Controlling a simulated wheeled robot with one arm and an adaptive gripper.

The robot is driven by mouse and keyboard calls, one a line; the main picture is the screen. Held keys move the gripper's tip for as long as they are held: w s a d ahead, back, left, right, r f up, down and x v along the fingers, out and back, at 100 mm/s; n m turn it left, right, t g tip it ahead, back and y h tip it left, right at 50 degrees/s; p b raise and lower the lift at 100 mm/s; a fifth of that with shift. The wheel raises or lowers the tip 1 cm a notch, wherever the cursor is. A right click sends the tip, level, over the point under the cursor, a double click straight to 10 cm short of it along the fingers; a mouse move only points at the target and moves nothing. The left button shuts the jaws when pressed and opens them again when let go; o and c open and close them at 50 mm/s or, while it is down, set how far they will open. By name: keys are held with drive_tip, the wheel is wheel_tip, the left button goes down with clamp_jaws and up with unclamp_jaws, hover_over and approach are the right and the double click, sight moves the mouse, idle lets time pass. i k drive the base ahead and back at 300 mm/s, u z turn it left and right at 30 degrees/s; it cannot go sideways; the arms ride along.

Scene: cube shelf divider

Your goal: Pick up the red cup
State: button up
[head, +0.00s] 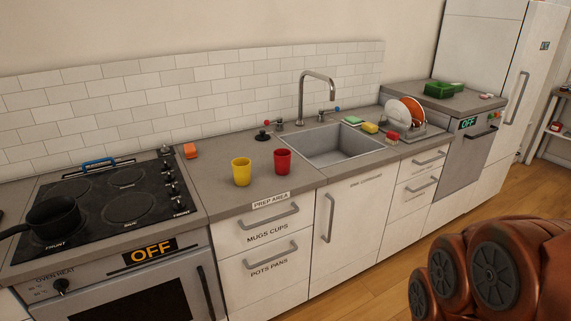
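The red cup (283,161) stands upright on the grey counter, left of the sink. A yellow cup (241,171) stands upright just left of it, with a small gap between them. Both cups are on the prep area, above the drawers. My arm shows as brown rounded links at the lower right, well away from the cups. My gripper is not in view.
The sink (345,146) with its tall tap (302,95) lies right of the red cup. A stove (118,200) with a black pan (50,216) is at left. A dish rack (418,133) with plates stands right of the sink. The counter (216,195) in front of the cups is clear.

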sight(282, 163)
drive_tip(key=z, duration=0.95)
drive_tip(key=i, duration=1.5)
drive_tip(key=u, duration=2.75)
drive_tip(key=i, duration=0.5)
drive_tip(key=z, duration=0.05)
